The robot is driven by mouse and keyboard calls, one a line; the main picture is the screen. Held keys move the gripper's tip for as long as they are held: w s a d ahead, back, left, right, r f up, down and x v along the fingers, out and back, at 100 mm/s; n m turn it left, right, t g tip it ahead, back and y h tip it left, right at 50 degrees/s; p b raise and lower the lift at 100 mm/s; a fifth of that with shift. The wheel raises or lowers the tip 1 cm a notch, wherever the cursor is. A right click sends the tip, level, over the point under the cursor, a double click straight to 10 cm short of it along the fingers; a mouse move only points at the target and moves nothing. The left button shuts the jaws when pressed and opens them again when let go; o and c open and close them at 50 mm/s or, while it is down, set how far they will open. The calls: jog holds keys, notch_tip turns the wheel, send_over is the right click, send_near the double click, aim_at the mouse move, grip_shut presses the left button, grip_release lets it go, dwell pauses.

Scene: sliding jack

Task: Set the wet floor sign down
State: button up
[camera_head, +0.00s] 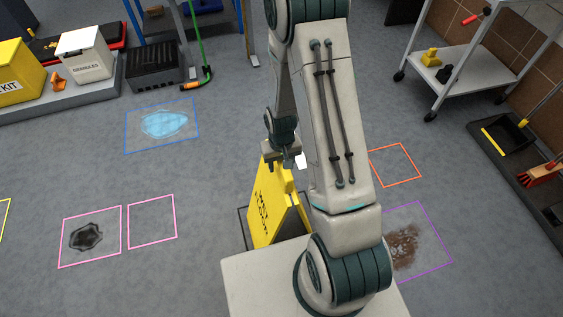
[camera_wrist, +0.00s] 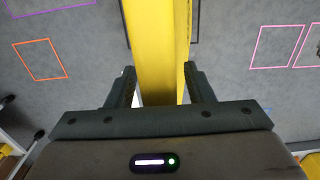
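The yellow wet floor sign (camera_head: 267,212) stands upright beside my arm in the head view, with dark lettering on its face. My gripper (camera_head: 284,160) is at its top edge. In the wrist view the yellow sign (camera_wrist: 160,40) runs between the two fingers of my gripper (camera_wrist: 160,72), with no clear gap on either side, so it looks shut on the sign. The sign's lower part is over a black-outlined square (camera_head: 244,239), partly hidden behind the sign and my arm. I cannot tell whether its feet touch the floor.
A blue outline holds a blue puddle (camera_head: 165,123), a pink one a dark stain (camera_head: 86,237), and a purple one a brown stain (camera_head: 404,246). An empty pink square (camera_head: 152,222) and orange square (camera_head: 395,165) lie nearby. A white cart (camera_head: 470,65) stands back right.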

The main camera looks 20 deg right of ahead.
notch_tip(320, 180, up, 12)
jog(key=shift+r+p, duration=0.15)
jog(key=shift+p, duration=0.55)
jog(key=s+r+t, duration=0.1)
jog(key=s+r, duration=0.6)
jog(key=r, duration=0.2)
jog(key=s+r+t, duration=0.1)
jog(key=s+r, duration=0.6)
jog(key=r, duration=0.3)
jog(key=shift+a+r, duration=0.15)
jog(key=shift+r, duration=0.1)
